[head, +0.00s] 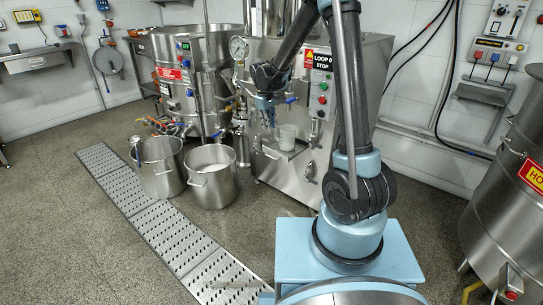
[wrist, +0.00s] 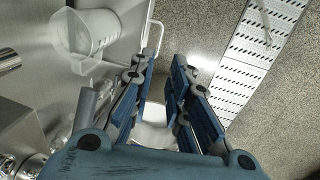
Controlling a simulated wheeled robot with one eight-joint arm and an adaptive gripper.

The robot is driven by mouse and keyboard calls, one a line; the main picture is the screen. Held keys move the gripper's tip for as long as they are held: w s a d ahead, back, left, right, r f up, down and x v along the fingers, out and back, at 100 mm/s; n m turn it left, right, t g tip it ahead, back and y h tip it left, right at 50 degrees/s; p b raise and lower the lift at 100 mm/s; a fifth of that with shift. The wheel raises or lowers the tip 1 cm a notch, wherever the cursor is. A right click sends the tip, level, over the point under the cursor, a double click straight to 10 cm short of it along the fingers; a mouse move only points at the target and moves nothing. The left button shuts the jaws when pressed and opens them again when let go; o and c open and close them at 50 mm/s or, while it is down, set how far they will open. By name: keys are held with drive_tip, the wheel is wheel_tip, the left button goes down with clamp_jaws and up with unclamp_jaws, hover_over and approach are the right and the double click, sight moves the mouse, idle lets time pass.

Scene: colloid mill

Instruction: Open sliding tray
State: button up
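The sliding tray (head: 283,152) is a steel shelf in the front of the steel machine, with a translucent white cup (head: 287,137) standing on it. In the wrist view the tray (wrist: 124,14) is at upper left, with the cup (wrist: 88,38) on it. A thin bar handle (wrist: 160,38) stands out from the tray's edge, beyond my fingertips and slightly left of the gap between them. My gripper (head: 266,113) is above and left of the tray in the head view. Its blue fingers (wrist: 164,62) are apart with nothing held between them.
Two open steel pots (head: 211,175) stand on the floor left of the machine, one holding white material. A slotted drain grate (head: 150,215) crosses the floor. A large vessel (head: 190,80) stands behind the pots. Floor in front of the machine looks clear.

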drive_tip(key=a+f, duration=0.1)
drive_tip(key=f, duration=0.1)
approach(271, 153)
drive_tip(key=s+f, duration=0.1)
drive_tip(key=f, duration=0.1)
drive_tip(key=s+f, duration=0.1)
drive_tip(key=f, duration=0.1)
drive_tip(key=s+d+f, duration=0.1)
drive_tip(key=f, duration=0.1)
drive_tip(key=shift+s+f, duration=0.1)
drive_tip(key=shift+f, duration=0.4)
drive_tip(key=shift+c, duration=0.3)
